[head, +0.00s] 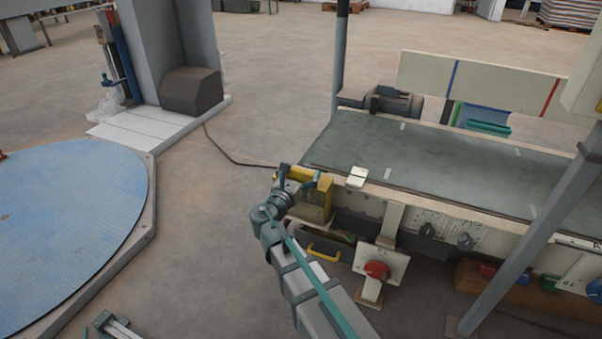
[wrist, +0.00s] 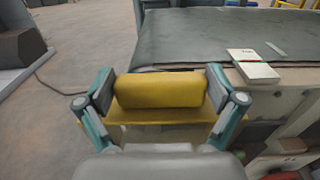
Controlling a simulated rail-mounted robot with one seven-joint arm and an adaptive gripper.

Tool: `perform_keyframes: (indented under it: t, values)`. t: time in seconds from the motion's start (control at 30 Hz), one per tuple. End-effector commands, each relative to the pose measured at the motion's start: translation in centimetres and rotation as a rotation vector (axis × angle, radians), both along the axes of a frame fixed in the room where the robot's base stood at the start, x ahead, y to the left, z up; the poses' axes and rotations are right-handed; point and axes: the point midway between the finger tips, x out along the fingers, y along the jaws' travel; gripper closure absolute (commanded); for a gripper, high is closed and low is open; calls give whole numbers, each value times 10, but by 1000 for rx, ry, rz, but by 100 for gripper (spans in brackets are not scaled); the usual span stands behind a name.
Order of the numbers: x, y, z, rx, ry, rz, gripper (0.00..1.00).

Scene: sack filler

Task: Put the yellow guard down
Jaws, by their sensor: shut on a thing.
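The yellow guard (head: 316,198) is at the near left corner of the conveyor (head: 420,160), in front of its end. In the wrist view the guard (wrist: 160,91) shows as a rounded yellow bar with a flat yellow plate below it. My gripper (wrist: 161,92) has one finger at each end of the bar and is shut on it. In the head view my gripper (head: 296,184) covers part of the guard's left side. The wrist view shows the conveyor's dark belt (wrist: 215,35) just beyond the guard. I cannot tell whether the guard rests on the conveyor frame.
A small white box (head: 357,177) sits on the conveyor edge right of the guard. Below are a red knob (head: 376,270) on a white plate and a yellow handle (head: 323,252). A grey post (head: 530,240) crosses the right side. A blue turntable (head: 70,225) lies left, with bare floor between.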

Motion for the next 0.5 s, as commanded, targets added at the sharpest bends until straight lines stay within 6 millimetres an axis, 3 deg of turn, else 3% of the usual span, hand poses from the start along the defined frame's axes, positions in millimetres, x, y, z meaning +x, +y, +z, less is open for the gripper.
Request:
perform_keyframes:
  t: [0.13,0.17,0.5]
  values:
    - [0,0,-3,0,0,0,75]
    - [0,0,-3,0,0,0,2]
    - [0,0,-2,0,0,0,0]
